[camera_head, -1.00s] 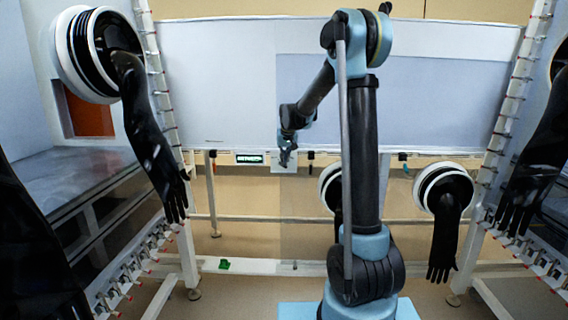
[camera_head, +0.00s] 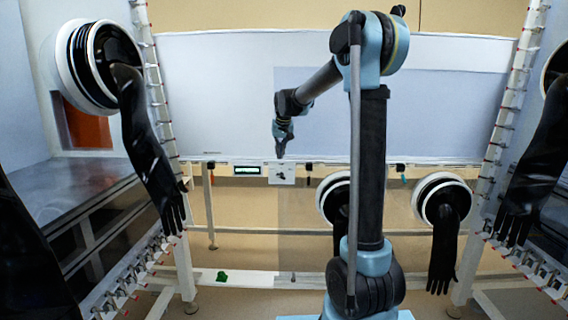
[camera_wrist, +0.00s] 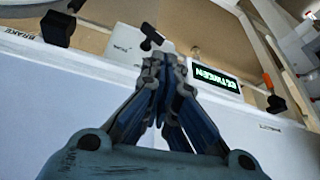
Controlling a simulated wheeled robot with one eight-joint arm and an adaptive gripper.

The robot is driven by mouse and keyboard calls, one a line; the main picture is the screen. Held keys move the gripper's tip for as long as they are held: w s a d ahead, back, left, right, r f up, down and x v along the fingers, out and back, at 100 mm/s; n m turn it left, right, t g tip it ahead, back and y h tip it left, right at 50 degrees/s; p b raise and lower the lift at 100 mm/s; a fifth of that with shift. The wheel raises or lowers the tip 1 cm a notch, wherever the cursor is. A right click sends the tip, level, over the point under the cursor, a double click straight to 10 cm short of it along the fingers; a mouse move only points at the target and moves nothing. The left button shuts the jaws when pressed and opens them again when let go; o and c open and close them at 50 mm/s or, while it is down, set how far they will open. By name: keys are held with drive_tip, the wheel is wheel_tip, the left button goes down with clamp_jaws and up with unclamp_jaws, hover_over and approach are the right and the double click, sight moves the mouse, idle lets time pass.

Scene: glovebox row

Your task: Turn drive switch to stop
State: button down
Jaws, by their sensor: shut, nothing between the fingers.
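The drive switch appears to be the black handle (camera_head: 281,176) on a small white plate (camera_head: 274,181) below the long white panel; no drive label is legible. In the wrist view the black handle (camera_wrist: 152,36) stands out from the white plate (camera_wrist: 122,42), just beyond my fingertips. My gripper (camera_head: 280,154) is just above the plate in the head view. In the wrist view my gripper (camera_wrist: 162,62) is shut and empty. A gap seems to lie between fingertips and handle, but contact is hard to judge.
A lit green display (camera_head: 247,170) is left of the plate; its text seems to read "BETWEEN". A black knob (camera_wrist: 58,28) is near a "BRAKE" label. Black gloves (camera_head: 150,150) hang from ports at both sides. A green object (camera_head: 221,276) lies on the low rail.

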sight(281, 176)
drive_tip(key=s+d+f+m+t+y, duration=0.1)
drive_tip(key=s+d+m+t+y, duration=0.3)
drive_tip(key=d, duration=0.5)
drive_tip(key=shift+m+t+h, duration=0.4)
drive_tip(key=shift+t+h, duration=0.1)
drive_tip(key=shift+t, duration=0.1)
drive_tip(key=x, duration=1)
drive_tip(key=shift+a+f, duration=0.25)
drive_tip(key=shift+f, duration=0.3)
drive_tip(key=shift+a+f, duration=0.3)
drive_tip(key=shift+f, duration=0.2)
drive_tip(key=shift+a+f, duration=0.35)
drive_tip(key=shift+f, duration=0.3)
drive_tip(key=shift+a, duration=0.15)
